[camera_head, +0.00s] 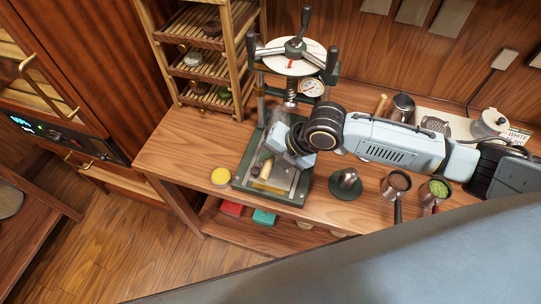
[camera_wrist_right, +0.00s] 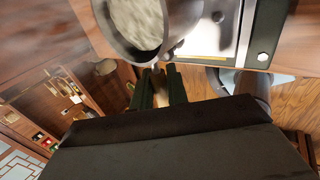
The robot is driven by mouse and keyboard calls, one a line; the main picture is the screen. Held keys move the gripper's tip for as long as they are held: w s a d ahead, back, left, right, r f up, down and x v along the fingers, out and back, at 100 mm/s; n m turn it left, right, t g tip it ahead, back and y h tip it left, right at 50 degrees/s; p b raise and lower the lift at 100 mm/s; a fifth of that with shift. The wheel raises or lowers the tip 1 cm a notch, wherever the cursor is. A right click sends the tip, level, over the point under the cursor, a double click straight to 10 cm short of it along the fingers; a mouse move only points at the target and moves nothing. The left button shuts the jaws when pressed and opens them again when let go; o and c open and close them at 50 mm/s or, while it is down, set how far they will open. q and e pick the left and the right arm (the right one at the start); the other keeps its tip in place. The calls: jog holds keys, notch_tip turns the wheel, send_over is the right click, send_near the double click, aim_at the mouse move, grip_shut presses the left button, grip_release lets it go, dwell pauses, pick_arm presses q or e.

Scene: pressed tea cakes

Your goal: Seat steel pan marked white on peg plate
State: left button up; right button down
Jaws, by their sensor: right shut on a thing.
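The steel pan (camera_wrist_right: 183,16) holds pale, whitish contents and fills the top of the right wrist view. My right gripper (camera_wrist_right: 160,88) is shut on its handle, between two dark green fingers. In the head view my right gripper (camera_head: 263,170) is low over the press base, and the pan is largely hidden by my wrist. The peg plate (camera_head: 243,180) is the steel, green-edged base of the press; it also shows beside the pan in the right wrist view (camera_wrist_right: 228,42). Whether the pan touches the plate cannot be told. My left gripper is not in view.
The press's wheel (camera_head: 291,57) and posts rise behind my wrist. Two filled pans (camera_head: 396,183) (camera_head: 434,192) stand further right. A wooden rack (camera_head: 205,60) is at the back left.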

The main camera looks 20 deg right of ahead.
jog(key=shift+f+b, duration=1.9)
jog(key=shift+f, duration=0.45)
jog(key=shift+w, duration=0.1)
jog(key=shift+f, duration=0.45)
jog(key=c, duration=1.3)
grip_release()
jog(key=shift+d, duration=0.1)
jog(key=v, duration=1.3)
jog(key=shift+r, duration=0.2)
